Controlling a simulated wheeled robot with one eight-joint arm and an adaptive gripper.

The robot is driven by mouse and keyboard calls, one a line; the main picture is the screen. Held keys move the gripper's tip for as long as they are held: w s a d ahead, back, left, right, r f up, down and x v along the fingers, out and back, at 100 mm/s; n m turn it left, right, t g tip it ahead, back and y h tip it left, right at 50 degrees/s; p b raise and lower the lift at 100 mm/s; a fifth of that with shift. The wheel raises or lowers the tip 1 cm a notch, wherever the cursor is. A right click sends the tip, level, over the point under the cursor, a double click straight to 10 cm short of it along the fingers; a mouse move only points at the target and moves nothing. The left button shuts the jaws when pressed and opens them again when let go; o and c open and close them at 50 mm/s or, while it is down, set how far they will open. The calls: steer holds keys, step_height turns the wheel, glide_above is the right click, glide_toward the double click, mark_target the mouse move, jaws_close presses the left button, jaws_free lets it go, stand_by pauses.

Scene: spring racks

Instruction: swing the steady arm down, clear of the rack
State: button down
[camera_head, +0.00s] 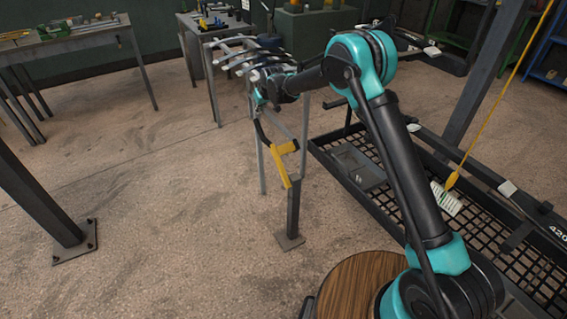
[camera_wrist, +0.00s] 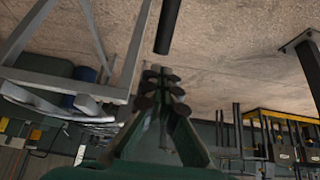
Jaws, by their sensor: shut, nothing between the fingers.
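The steady arm appears to be the yellow bracket (camera_head: 283,150) with a dark curved bar, on a dark floor post (camera_head: 293,208) in the head view. Its bar rises towards my gripper (camera_head: 259,98), beside the rack. A dark rod end (camera_wrist: 167,27), possibly part of the steady arm, shows just beyond my gripper's fingertips (camera_wrist: 160,80) in the wrist view. My fingers are shut and empty. The rack (camera_head: 304,125) has thin grey legs and carries several curved pale-edged bars (camera_head: 245,55). My arm hides part of the rack; contact with the steady arm cannot be told.
A low black mesh platform (camera_head: 490,235) with a tagged yellow cable (camera_head: 454,178) lies to the right. A workbench (camera_head: 70,42) stands at the back left. A dark column (camera_head: 40,195) is bolted at the left. The floor between is open.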

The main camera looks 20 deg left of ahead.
steer(key=shift+s+d, duration=0.85)
steer(key=shift+d, duration=0.2)
steer(key=shift+s+d, duration=0.85)
steer(key=shift+d, duration=0.15)
